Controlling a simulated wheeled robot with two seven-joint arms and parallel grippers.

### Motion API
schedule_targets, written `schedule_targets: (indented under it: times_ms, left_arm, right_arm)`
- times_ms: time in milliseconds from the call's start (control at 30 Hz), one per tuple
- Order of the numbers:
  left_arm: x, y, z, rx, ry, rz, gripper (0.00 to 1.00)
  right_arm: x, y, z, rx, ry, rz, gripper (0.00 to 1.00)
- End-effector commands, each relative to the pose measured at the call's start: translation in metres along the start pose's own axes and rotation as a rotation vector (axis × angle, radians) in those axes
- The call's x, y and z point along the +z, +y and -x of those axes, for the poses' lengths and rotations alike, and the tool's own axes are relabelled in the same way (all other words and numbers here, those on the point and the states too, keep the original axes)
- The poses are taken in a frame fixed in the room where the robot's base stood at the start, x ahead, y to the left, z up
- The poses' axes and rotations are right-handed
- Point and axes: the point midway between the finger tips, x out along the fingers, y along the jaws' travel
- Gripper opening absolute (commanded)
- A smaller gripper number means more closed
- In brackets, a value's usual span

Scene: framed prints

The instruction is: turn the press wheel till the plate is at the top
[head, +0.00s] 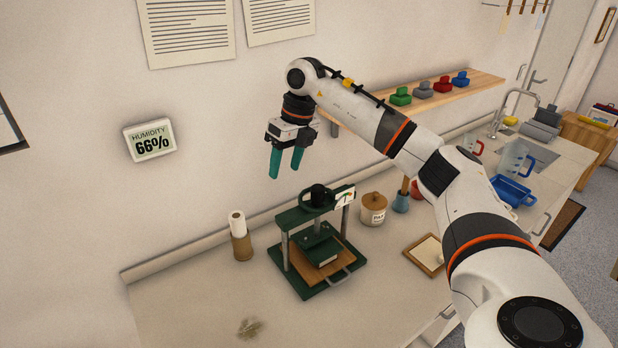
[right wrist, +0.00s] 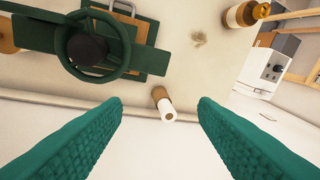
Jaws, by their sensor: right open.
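The green press (head: 281,253) stands on the counter with a green handwheel (head: 305,205) on top, around a dark hub. The press plate (head: 318,243) is a green block low between the posts, close above a wooden board (head: 305,264) in the base; any gap beneath it is hard to tell. My right gripper (head: 285,173) has teal fingers, open and empty, pointing down, above and left of the wheel. In the right wrist view the wheel (right wrist: 122,62) lies at the upper left, outside the open fingers (right wrist: 160,101). My left gripper is out of view.
A paper roll in a brown holder (head: 241,243) stands left of the press. A lidded jar (head: 373,208), a blue vase (head: 400,202) and a small frame (head: 426,252) are to its right. A wooden shelf (head: 480,84) with coloured blocks is on the wall behind my right arm.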

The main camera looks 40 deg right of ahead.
Motion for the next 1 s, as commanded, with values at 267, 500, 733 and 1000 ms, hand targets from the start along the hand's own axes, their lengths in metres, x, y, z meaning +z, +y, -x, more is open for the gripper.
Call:
schedule_targets:
  times_ms: [267,500,733,1000]
  left_arm:
    - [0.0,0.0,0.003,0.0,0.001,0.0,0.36]
    - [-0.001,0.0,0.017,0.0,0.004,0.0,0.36]
    - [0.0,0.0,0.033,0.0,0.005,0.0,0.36]
    - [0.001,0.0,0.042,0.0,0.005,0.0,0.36]
  right_arm:
    - [0.036,0.062,0.051,0.194,-0.134,-0.146,0.54]
    - [0.043,0.068,0.015,0.195,-0.141,-0.146,0.54]
    - [0.049,0.075,-0.029,0.192,-0.139,-0.144,0.54]
    - [0.052,0.081,-0.059,0.192,-0.134,-0.144,0.54]
